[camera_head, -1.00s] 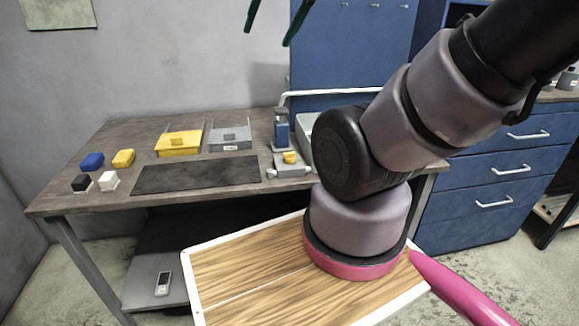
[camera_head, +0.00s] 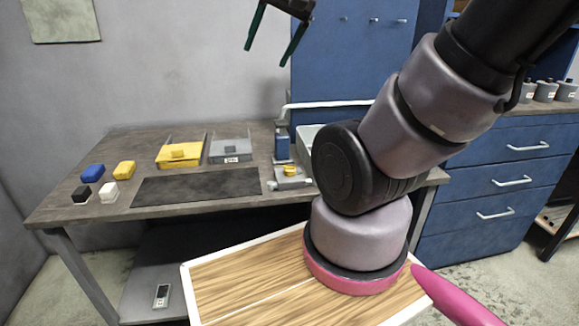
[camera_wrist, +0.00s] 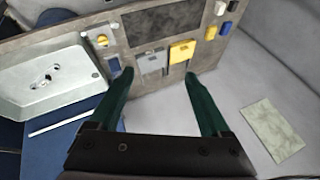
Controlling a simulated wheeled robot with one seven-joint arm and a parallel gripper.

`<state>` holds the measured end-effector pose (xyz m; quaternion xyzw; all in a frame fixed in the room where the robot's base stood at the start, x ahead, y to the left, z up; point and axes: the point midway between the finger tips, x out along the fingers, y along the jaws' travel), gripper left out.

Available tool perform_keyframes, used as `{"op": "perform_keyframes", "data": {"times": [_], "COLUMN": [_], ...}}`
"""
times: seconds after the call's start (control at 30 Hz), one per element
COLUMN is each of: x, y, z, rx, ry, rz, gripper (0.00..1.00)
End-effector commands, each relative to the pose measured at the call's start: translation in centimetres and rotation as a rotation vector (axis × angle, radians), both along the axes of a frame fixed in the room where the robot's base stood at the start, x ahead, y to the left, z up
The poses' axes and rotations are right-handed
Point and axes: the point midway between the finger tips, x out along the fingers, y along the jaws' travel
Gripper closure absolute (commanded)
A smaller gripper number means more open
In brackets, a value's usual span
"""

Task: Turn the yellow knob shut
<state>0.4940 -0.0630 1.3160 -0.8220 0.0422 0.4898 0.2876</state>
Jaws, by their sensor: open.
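The yellow knob (camera_head: 290,171) sits on a small grey block on the bench, right of the dark mat. In the wrist view the yellow knob (camera_wrist: 102,40) is small, at the upper left. Which way it is turned is too small to tell. My gripper (camera_head: 272,58) hangs high in front of the wall, well above the bench and apart from the knob. In the wrist view my gripper (camera_wrist: 160,78) shows its two green fingers spread wide with nothing between them.
The bench (camera_head: 75,203) holds a yellow bin (camera_head: 180,152), a grey bin (camera_head: 231,150), a dark mat (camera_head: 197,186) and several small blocks at the left.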

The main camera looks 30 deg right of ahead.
Motion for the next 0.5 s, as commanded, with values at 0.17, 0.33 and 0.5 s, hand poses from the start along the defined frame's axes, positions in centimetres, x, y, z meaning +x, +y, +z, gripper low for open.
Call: {"op": "perform_keyframes", "data": {"times": [0.17, 0.33, 0.5], "x": [4.9, 9.2, 12.6], "y": [-1.2, -2.7, -4.8], "z": [-3.7, -8.3, -14.0], "rx": [0.16, 0.261, 0.301], "ry": [0.185, 0.349, 0.488], "rz": [-0.188, -0.411, -0.657], "gripper": [0.19, 0.19, 0.19]}}
